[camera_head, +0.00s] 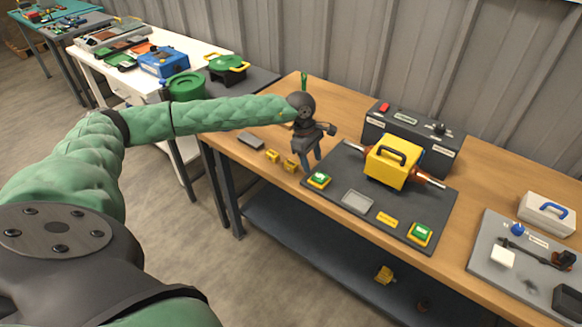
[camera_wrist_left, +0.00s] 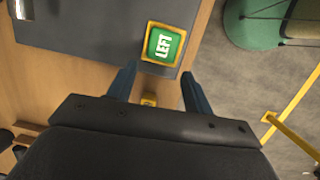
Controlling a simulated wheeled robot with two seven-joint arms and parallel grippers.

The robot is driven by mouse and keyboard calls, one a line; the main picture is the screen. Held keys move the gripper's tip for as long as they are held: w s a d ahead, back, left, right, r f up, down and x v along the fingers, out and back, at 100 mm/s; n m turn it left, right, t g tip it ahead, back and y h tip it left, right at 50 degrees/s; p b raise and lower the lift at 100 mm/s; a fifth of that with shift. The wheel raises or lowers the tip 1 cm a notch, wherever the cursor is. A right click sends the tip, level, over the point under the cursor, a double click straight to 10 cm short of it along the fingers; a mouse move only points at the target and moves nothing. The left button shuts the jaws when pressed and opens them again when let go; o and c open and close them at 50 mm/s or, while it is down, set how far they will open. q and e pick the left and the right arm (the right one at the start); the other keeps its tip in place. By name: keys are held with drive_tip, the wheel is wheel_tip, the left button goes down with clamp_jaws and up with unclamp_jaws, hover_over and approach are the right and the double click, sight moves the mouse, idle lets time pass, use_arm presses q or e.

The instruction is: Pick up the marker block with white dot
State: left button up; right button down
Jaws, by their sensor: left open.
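Two small yellow blocks lie on the wooden table near its front edge in the head view: one farther left (camera_head: 272,156) and one farther right (camera_head: 289,166). I cannot make out a white dot on either. My left gripper (camera_head: 311,162) is open, pointing down just right of the right-hand block, by the left corner of the dark board. In the left wrist view, my left gripper (camera_wrist_left: 158,70) shows two parted dark fingers. A small yellow block (camera_wrist_left: 148,100) shows between them, partly hidden by the gripper body. My right gripper is not in view.
The dark board (camera_head: 335,162) carries a green LEFT button (camera_head: 318,179), also in the left wrist view (camera_wrist_left: 163,44), and a yellow rotor unit (camera_head: 393,162). A grey flat block (camera_head: 250,141) lies left of the gripper. A black control box (camera_head: 415,138) stands behind.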

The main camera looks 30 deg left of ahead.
sight(291, 163)
use_arm(q)
drive_tip(key=a+y, duration=0.1)
drive_tip(key=a, duration=0.1)
drive_tip(key=a+r+y, duration=0.1)
drive_tip(key=a, duration=0.5)
drive_tip(key=shift+w+r+y, duration=0.15)
drive_tip(key=shift+r+y, duration=0.25)
drive_tip(key=shift+a+f, duration=0.15)
drive_tip(key=shift+f+p, duration=0.3)
drive_tip(key=shift+p, duration=0.1)
drive_tip(key=shift+f, duration=0.85)
drive_tip(key=f+p, duration=0.3)
drive_tip(key=f, duration=0.1)
drive_tip(key=shift+w+a+p, duration=0.15)
drive_tip(key=shift+w+p, duration=0.15)
drive_tip(key=shift+w, duration=0.05)
drive_tip(key=shift+f, duration=0.55)
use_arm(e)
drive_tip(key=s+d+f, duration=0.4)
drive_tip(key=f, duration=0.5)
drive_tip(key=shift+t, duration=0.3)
use_arm(q)
drive_tip(key=c, duration=1.1)
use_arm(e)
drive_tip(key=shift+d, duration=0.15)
